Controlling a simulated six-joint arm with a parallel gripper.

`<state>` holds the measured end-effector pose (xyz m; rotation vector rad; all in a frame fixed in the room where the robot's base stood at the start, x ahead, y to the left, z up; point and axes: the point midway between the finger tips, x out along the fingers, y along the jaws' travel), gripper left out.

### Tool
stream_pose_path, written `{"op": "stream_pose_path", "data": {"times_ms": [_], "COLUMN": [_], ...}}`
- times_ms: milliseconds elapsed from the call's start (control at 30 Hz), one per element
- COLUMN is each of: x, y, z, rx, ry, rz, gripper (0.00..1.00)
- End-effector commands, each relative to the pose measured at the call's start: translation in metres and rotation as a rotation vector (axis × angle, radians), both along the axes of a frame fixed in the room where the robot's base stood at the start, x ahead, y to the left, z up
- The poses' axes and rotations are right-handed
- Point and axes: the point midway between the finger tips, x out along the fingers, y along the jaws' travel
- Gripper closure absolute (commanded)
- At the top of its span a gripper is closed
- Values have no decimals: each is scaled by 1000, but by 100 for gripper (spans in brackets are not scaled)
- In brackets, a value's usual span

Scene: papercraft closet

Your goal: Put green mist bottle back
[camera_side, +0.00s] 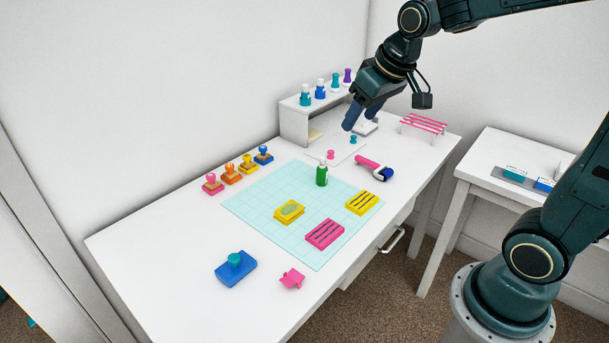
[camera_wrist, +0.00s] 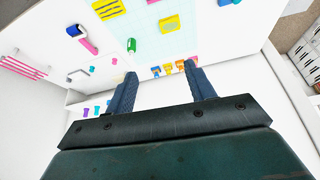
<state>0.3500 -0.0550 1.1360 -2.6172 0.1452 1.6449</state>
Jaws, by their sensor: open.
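The green mist bottle (camera_side: 322,174) stands upright on the light teal cutting mat (camera_side: 260,205), near its back edge. In the wrist view the green bottle (camera_wrist: 131,45) shows beyond my left finger. A row of bottles in teal, blue and purple (camera_side: 320,89) stands on top of the white shelf (camera_side: 295,122) at the back of the desk; they show small in the wrist view (camera_wrist: 97,111). My gripper (camera_side: 362,117) is open and empty, above the back of the desk, to the right of the shelf and away from the green bottle. It also shows in the wrist view (camera_wrist: 160,80).
Several stamps (camera_side: 239,167) line the mat's left side. Yellow blocks (camera_side: 289,211) and a pink block (camera_side: 325,233) lie on the mat. A brayer (camera_side: 375,168) lies right of the bottle. A pink striped rack (camera_side: 424,123) stands at the back right.

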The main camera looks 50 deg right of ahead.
Motion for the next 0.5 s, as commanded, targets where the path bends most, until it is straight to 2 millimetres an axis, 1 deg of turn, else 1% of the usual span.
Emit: {"op": "stream_pose_path", "data": {"times_ms": [33, 200, 333, 500], "x": [-13, -55, -87, -128], "y": [6, 24, 35, 46], "z": [6, 17, 20, 18], "rx": [-1, 0, 1, 3], "ry": [-8, -18, -28, -36], "rz": [9, 34, 53, 79], "gripper": [46, 46, 46, 46]}}
